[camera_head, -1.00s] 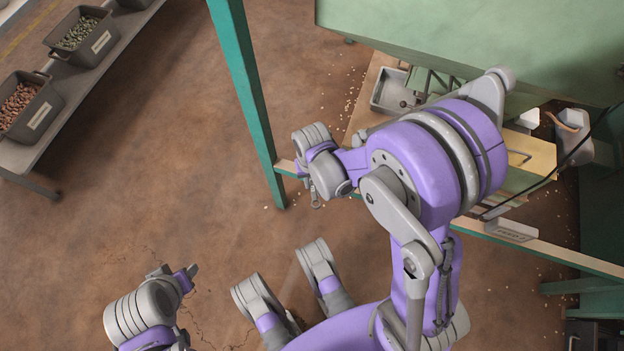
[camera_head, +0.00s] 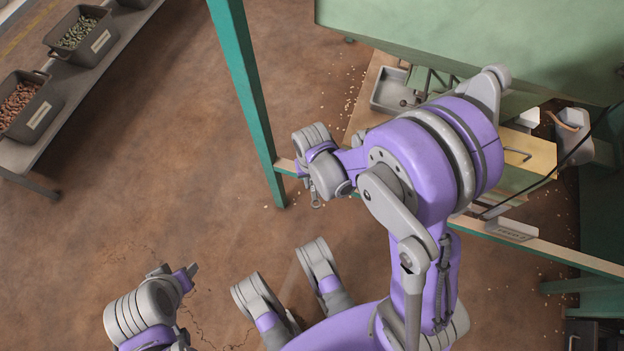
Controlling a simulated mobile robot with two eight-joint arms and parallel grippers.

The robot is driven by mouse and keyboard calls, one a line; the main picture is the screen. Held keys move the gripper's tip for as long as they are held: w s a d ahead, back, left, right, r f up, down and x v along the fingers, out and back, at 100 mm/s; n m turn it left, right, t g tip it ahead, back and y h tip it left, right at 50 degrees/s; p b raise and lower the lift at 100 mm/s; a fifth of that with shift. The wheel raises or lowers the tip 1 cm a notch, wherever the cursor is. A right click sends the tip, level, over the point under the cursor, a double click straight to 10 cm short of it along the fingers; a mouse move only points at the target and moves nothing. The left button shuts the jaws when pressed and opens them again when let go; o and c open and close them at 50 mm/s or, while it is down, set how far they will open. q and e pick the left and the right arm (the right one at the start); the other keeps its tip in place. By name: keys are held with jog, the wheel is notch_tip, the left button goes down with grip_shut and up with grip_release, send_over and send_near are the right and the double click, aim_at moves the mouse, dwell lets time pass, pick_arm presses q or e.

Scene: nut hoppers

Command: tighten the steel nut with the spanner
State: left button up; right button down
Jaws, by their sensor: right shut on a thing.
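My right gripper (camera_head: 306,172) is beside the green post and the beam, with my purple arm running back to the right. It is shut on the spanner (camera_head: 316,202), a small grey tool whose ring end shows just below the gripper. The rest of the spanner is hidden by the gripper and wrist. I cannot make out the steel nut; it may be hidden or too small. My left gripper (camera_head: 191,271) is at the lower left over the bare floor, and its fingers are too small to tell open from shut.
A green post (camera_head: 247,95) stands close to my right gripper, joined to a pale beam (camera_head: 570,258). A green hopper (camera_head: 470,45) and a metal tray (camera_head: 388,92) are behind my arm. Bins of nuts (camera_head: 30,108) stand on a bench at the left. The middle floor is clear.

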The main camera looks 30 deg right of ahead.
jog(key=shift+f, duration=0.55)
dwell(0.6)
jog(key=shift+a, duration=0.1)
dwell(0.3)
jog(key=shift+w+a+m+p, duration=0.15)
jog(key=shift+w+a+m, duration=0.6)
jog(key=shift+m, duration=1.6)
jog(key=shift+w+a+m+p, duration=0.1)
jog(key=shift+w+a+m, duration=0.3)
jog(key=shift+w+m, duration=1.25)
jog(key=shift+w+a+m+p, duration=0.2)
jog(key=shift+a+m, duration=0.4)
jog(key=shift+m, duration=2.4)
jog(key=shift+w, duration=0.1)
jog(key=shift+s+n, duration=0.7)
jog(key=shift+n, duration=0.6)
jog(key=shift+d, duration=0.1)
